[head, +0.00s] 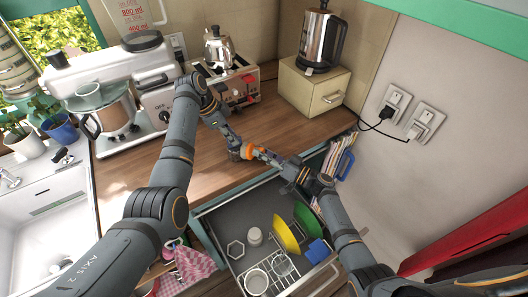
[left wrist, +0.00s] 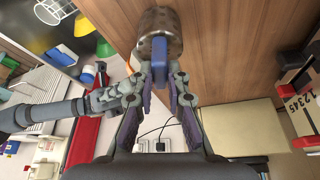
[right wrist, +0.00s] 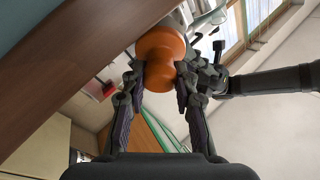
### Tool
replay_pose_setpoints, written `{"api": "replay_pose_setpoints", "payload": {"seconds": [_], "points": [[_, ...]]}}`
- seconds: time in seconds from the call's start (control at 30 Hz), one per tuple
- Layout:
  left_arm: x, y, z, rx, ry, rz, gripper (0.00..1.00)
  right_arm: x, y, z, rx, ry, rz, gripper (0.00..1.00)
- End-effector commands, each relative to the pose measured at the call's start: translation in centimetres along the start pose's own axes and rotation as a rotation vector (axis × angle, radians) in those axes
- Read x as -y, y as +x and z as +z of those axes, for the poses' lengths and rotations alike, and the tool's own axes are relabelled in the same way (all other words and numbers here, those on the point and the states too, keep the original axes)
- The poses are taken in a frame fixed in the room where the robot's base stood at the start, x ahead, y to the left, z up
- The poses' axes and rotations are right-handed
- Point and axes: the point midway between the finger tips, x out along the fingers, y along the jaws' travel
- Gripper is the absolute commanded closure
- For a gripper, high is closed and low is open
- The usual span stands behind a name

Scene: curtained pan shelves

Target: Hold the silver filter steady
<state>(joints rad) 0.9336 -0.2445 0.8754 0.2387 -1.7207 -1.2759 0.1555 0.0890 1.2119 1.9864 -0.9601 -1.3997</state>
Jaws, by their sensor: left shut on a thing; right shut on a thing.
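The silver filter (left wrist: 160,22) is a short metal cylinder with a blue handle (left wrist: 159,55) in the left wrist view. My left gripper (left wrist: 161,80) is shut on that handle. In the head view the left gripper (head: 232,139) is over the counter's front part, the filter largely hidden by it. My right gripper (head: 277,160) is beside it, to the right. In the right wrist view the right gripper (right wrist: 161,80) is shut on a rounded orange piece (right wrist: 160,50). I cannot tell whether the orange piece touches the filter.
An open drawer (head: 215,222) below holds cups and yellow and green bowls. A toaster (head: 236,88), moka pot (head: 218,50), stand mixer (head: 120,75) and kettle (head: 321,40) on a box stand behind. The wooden counter (head: 180,150) is clear in the middle.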

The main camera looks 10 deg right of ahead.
Motion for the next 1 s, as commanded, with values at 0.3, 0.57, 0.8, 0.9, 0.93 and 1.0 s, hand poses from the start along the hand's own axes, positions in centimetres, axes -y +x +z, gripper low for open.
{"api": "replay_pose_setpoints", "payload": {"seconds": [0.3,0.57,0.8,0.9,0.93,1.0], "points": [[0.0,0.0,-0.1,-0.002,0.0,0.0,1.0,1.6,-0.3,0.8,-0.001,0.001,-0.002,1.0],[0.0,0.0,-0.1,-0.002,0.001,0.0,1.0,0.4,0.0,0.2,0.0,-0.001,-0.001,1.0],[0.0,0.0,-0.1,-0.001,0.001,0.0,1.0,-0.8,0.2,-0.5,-0.001,0.001,-0.001,1.0],[0.0,0.0,0.0,-0.001,0.0,0.0,1.0,-0.9,0.2,-0.5,-0.001,0.001,-0.001,1.0],[0.0,0.0,0.0,-0.001,0.0,0.0,1.0,-0.8,0.2,-0.5,-0.001,0.001,-0.001,1.0],[0.0,0.0,0.0,-0.001,0.0,0.0,1.0,-0.5,0.2,-0.3,-0.001,0.001,-0.001,1.0]]}}
